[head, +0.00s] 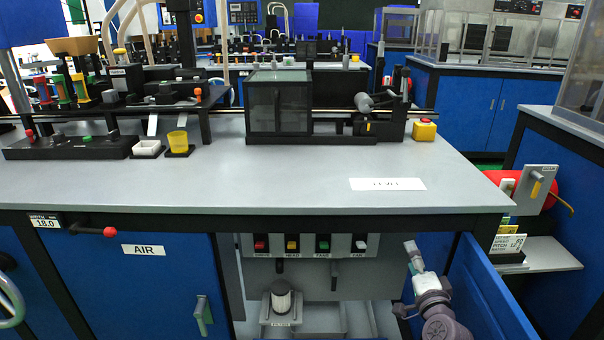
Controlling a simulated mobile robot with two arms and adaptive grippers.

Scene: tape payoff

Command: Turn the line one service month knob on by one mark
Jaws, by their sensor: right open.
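I cannot make out with certainty any knob marked as the service month knob. In the open bay under the bench, a pale ribbed cylinder with a dark top (281,297) stands upright on a small labelled holder (279,323). My right gripper (411,246) is open and empty, pointing up in front of the right side of this bay. It is well to the right of the cylinder and apart from it. My left gripper is not in view.
A row of coloured switches (292,244) sits under the bench top (300,185). An open blue door (490,290) stands close to the right of my right arm. A closed AIR panel (143,250) is at left. A white card (387,184) lies on the bench.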

